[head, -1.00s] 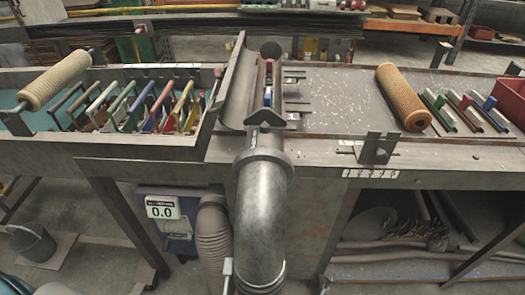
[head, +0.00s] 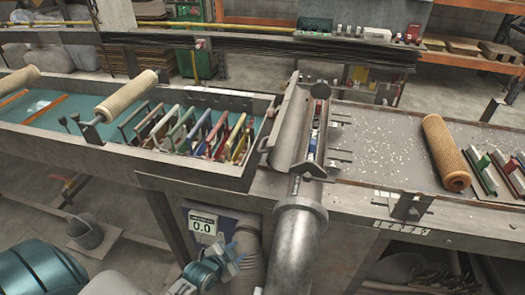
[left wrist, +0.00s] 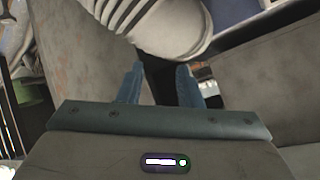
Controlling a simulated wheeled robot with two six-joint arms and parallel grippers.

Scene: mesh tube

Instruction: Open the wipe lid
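The wipe station sits on the bench at the middle of the head view. A grey, half-round trough-like lid (head: 292,128) leans to the left of a narrow slot holding small coloured pieces (head: 313,135). The lid looks swung back from the slot, though its exact angle is hard to tell. A thick grey pipe (head: 297,240) runs down from its front end. My left gripper (head: 235,258) is low in front of the bench, left of the pipe and well below the lid. In the left wrist view its two blue fingers (left wrist: 158,75) stand apart with nothing between them. My right gripper is not in view.
A ribbed hose (head: 250,255) and a box reading 0.0 (head: 202,226) are beside my left gripper. Left of the lid is a tray (head: 205,172) with coloured frames. A mesh roll (head: 446,152) lies on the right bench. A bucket (head: 85,233) stands on the floor.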

